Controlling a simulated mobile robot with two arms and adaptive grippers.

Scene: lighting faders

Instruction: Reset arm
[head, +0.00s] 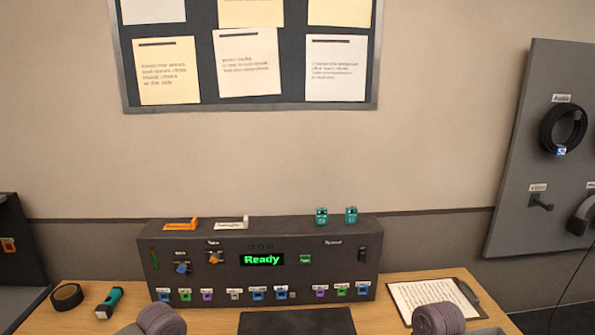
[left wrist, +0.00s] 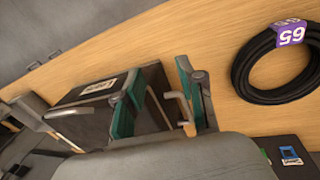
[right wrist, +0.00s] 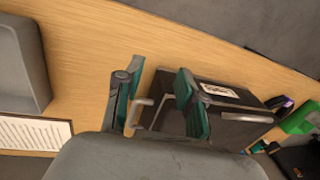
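The dark lighting console (head: 215,245) stands on the table in the head view. Its display (head: 262,260) reads "Ready" in green. A row of small coloured labelled parts (head: 258,294) runs along its lower front. My left gripper (left wrist: 160,100) shows in the left wrist view with its two green-padded fingers apart and nothing between them. My right gripper (right wrist: 155,103) shows in the right wrist view, also with fingers apart and empty. Neither gripper's fingers show in the head view.
A wooden table (head: 80,291) carries black tape (head: 67,296), a teal-and-black tool (head: 109,303) and a clipboard (head: 430,297). A dark labelled box (left wrist: 90,92) and a cable coil (left wrist: 246,75) tagged 65 show in the left wrist view. A pegboard (head: 518,150) stands right.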

